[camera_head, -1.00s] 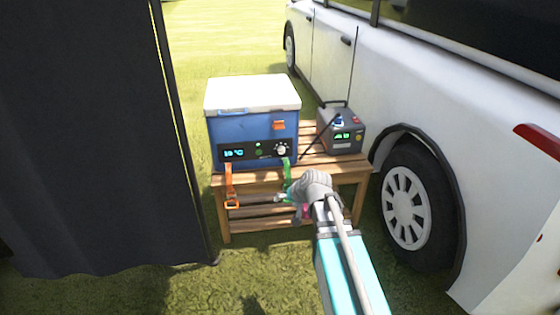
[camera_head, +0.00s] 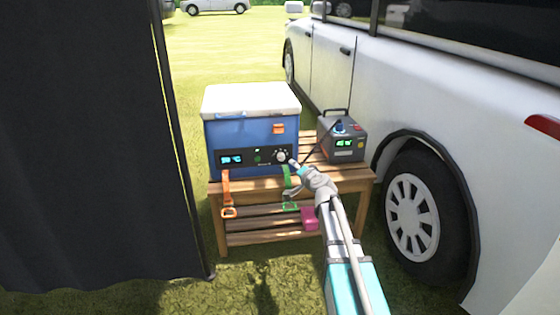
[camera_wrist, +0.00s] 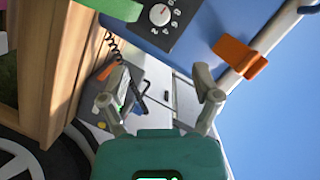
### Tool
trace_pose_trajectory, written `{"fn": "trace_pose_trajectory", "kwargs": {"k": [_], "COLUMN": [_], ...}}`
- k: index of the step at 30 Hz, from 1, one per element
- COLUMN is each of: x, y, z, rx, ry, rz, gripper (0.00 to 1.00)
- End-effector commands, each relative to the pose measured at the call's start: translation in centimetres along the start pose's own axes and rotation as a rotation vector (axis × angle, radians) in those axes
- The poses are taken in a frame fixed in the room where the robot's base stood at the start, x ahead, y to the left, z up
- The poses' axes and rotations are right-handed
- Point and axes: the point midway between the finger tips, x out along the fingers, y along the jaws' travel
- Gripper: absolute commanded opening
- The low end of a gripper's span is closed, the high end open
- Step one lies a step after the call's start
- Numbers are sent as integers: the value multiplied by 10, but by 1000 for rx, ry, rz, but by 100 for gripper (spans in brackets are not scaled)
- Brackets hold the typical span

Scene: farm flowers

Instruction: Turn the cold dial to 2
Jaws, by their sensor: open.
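The cold dial (camera_head: 281,156) is a round whitish knob on the dark control panel of the blue cooler (camera_head: 225,138). My gripper (camera_head: 298,170) is just right of and below the dial in the head view. In the wrist view its two fingers (camera_wrist: 158,88) are spread wide with nothing between them, and the dial lies beyond them, apart from both.
The cooler stands on a slatted wooden bench (camera_head: 270,225). An orange strap (camera_head: 227,190) and a green strap (camera_head: 288,180) hang at its front. A grey power unit (camera_head: 343,140) stands at right, beside a white van (camera_head: 440,110). A dark curtain (camera_head: 80,140) fills the left.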

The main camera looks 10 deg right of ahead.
Motion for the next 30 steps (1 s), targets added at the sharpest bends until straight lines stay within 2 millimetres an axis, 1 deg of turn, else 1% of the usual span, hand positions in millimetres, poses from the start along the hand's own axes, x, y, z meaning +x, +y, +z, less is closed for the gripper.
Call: {"fn": "trace_pose_trajectory", "kwargs": {"k": [5, 11, 17, 30], "x": [2, 14, 38, 106], "y": [0, 0, 0, 0], "z": [0, 1, 1, 2], "rx": [-1, -2, -2, -2], "ry": [-2, -2, -3, -4], "rz": [0, 0, -1, -1], "gripper": [81, 81, 81, 81]}}
